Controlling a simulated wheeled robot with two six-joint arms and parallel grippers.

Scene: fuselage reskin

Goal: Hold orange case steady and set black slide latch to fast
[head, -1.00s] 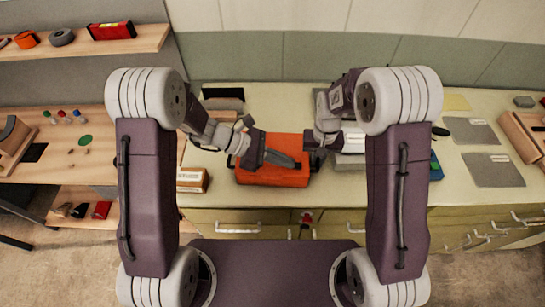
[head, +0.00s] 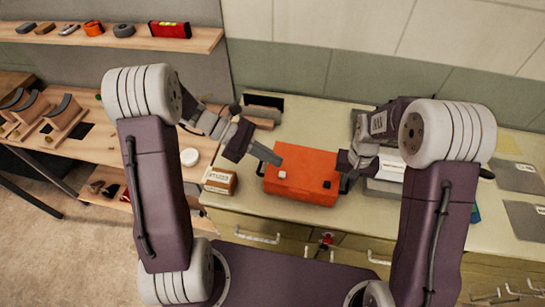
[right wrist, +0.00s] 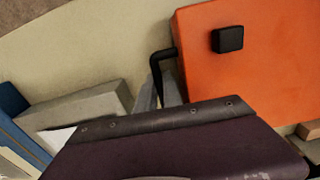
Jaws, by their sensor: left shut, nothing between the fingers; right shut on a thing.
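The orange case (head: 303,187) lies on the workbench in the head view, and its right part fills the upper right of the right wrist view (right wrist: 270,75). On its top are a small white block (head: 282,174) at left and a black block (head: 327,184) at right, perhaps the slide latch; the black block also shows in the right wrist view (right wrist: 228,39). My left gripper (head: 277,160) is shut and empty at the case's far left corner. My right gripper (right wrist: 163,98) is shut on the case's black side handle (right wrist: 156,68). Any latch marking is too small to read.
A small labelled box (head: 219,181) stands left of the case. Grey blocks (right wrist: 75,108) lie close to my right gripper. Drawers with handles (head: 257,237) run below the bench edge. A shelf (head: 110,40) with tools is at the far left.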

